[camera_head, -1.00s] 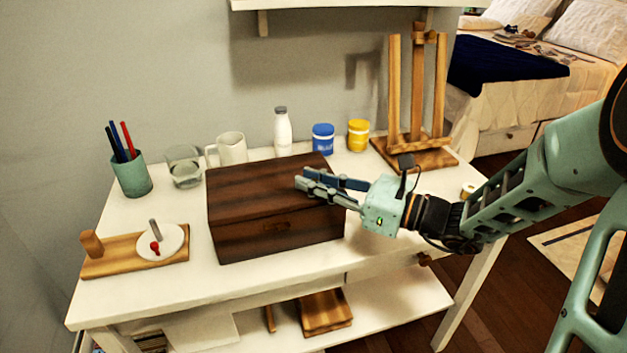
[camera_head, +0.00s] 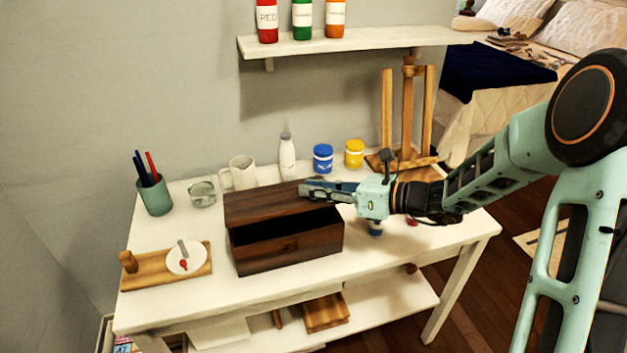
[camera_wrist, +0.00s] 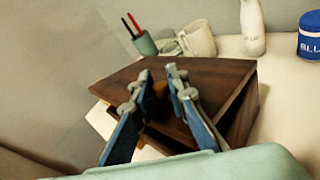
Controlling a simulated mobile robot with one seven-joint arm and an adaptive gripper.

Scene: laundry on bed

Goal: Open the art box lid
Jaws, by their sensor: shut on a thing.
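The dark wooden art box (camera_head: 290,255) stands on the white table. Its lid (camera_head: 262,203) is raised at the front and tilted, with a dark gap into the box below it. The lid also fills the middle of the wrist view (camera_wrist: 205,75). My gripper (camera_head: 308,190) is at the right end of the lid, shut on it. In the wrist view the two fingers (camera_wrist: 158,82) reach over the lid with a small orange-brown part between them. The exact contact is hard to see, and the box's inside is too dark to make out.
Behind the box stand a white mug (camera_head: 240,172), a white bottle (camera_head: 287,156), a blue jar (camera_head: 323,158) and a yellow jar (camera_head: 354,153). A wooden easel (camera_head: 407,110) is at the back right. A pen cup (camera_head: 154,196) and a wooden board (camera_head: 150,270) are at left.

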